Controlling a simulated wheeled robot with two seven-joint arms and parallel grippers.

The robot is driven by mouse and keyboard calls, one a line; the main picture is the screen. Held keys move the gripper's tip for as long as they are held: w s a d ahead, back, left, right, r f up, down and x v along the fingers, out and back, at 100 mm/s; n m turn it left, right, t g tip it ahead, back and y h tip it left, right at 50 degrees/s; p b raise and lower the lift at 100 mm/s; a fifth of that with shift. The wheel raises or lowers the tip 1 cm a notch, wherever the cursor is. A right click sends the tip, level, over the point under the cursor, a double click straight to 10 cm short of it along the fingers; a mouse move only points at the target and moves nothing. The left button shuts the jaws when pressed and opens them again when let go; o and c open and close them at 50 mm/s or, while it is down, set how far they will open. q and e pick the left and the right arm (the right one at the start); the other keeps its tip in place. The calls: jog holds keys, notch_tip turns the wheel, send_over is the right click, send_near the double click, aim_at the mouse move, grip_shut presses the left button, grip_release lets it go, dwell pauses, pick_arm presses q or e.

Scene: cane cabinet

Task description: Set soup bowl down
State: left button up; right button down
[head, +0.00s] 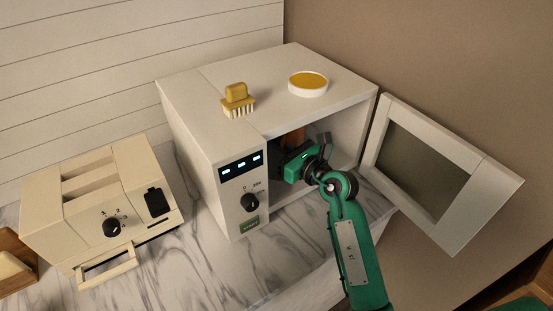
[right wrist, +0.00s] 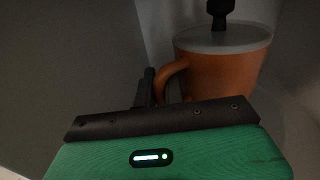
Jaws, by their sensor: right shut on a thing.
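The soup bowl shows as an orange mug-like vessel with a side handle (right wrist: 225,75) in the right wrist view. Its top is grey, with a dark knob-like piece above it. In the head view only a small orange part (head: 293,133) shows inside the open microwave (head: 222,105). My right gripper (head: 290,154) reaches into the microwave cavity and is shut on the bowl at its handle side. A dark finger stands beside the handle in the right wrist view. The bowl's base is hidden, so I cannot tell whether it touches the microwave floor. My left gripper is not in view.
The microwave door (head: 455,215) stands wide open on the right. A yellow brush (head: 237,98) and a white round dish with a yellow top (head: 308,85) sit on the microwave. A cream toaster (head: 95,200) stands left on the marble counter (head: 200,265).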

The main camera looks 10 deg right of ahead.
jog(key=shift+f, duration=0.2)
notch_tip(320, 180, down, 4)
jog(key=shift+r, duration=0.2)
jog(key=shift+w+f, duration=0.15)
jog(key=shift+f, duration=0.4)
jog(key=shift+f, duration=0.15)
jog(key=c, duration=1.5)
grip_release()
jog(key=shift+f, duration=0.1)
jog(key=shift+c, duration=0.2)
jog(key=shift+o, duration=0.2)
